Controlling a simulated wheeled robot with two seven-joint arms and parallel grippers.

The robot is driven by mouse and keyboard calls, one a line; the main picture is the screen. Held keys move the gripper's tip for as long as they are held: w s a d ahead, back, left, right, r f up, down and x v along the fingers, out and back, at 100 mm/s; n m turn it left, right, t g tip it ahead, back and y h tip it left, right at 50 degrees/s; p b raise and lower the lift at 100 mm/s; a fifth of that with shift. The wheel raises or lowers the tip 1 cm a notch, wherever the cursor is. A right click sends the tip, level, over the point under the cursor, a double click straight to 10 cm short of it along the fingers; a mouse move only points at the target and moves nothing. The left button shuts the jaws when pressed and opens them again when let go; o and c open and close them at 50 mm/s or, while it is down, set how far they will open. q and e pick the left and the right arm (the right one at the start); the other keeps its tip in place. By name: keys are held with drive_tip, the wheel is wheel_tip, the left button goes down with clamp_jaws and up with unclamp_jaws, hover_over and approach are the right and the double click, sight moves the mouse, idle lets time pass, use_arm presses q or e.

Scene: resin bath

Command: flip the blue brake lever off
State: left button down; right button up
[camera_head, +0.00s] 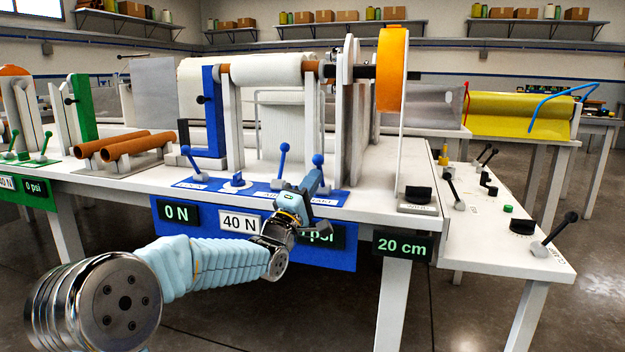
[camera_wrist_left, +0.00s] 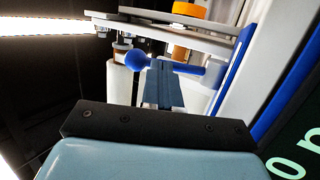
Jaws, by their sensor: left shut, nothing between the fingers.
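A blue lever with a ball knob (camera_head: 318,159) stands at the right end of the blue panel; its label is partly hidden, so I cannot fully read it. My left gripper (camera_head: 313,180) is shut and empty, right at this lever, and covers its lower part. In the left wrist view the blue ball knob (camera_wrist_left: 136,60) shows just left of the fingertips, with its shaft running right behind my left gripper (camera_wrist_left: 161,68). Whether the fingers touch the lever I cannot tell. My right gripper is out of view.
Two other blue levers (camera_head: 283,150) (camera_head: 187,152) and a blue knob (camera_head: 238,179) stand left on the same panel. Displays read 0 N (camera_head: 177,213), 40 N (camera_head: 240,223) and 20 cm (camera_head: 402,246). Rollers and an orange reel (camera_head: 391,70) rise behind. Black levers (camera_head: 556,233) stand at right.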

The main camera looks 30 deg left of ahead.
use_arm(q)
drive_tip(key=shift+w, duration=0.1)
idle(0.3)
drive_tip(key=r+g+p, duration=0.1)
drive_tip(key=p, duration=0.2)
drive_tip(key=w+r+n+g+p, duration=0.1)
drive_tip(key=r+p, duration=0.1)
drive_tip(key=p, duration=0.1)
drive_tip(key=shift+w+a+g, duration=0.1)
drive_tip(key=shift+a+g, duration=0.05)
drive_tip(key=shift+g, duration=0.25)
drive_tip(key=g+p, duration=0.1)
drive_tip(key=p, duration=0.1)
drive_tip(key=w+g+p, duration=0.1)
drive_tip(key=p, duration=0.1)
drive_tip(key=w+r+g+p, duration=0.1)
drive_tip(key=p, duration=0.1)
drive_tip(key=shift+a+n+p, duration=0.3)
drive_tip(key=shift+n, duration=0.1)
drive_tip(key=shift+w+f+p, duration=0.15)
drive_tip(key=shift+w+p, duration=0.15)
drive_tip(key=shift+w+a, duration=0.1)
drive_tip(key=shift+w, duration=0.2)
drive_tip(key=shift+w+a+p, duration=0.15)
drive_tip(key=shift+w+p, duration=0.05)
drive_tip(key=shift+w, duration=0.4)
drive_tip(key=shift+w+a+p, duration=0.15)
drive_tip(key=shift+w+p, duration=0.05)
drive_tip(key=shift+w, duration=0.5)
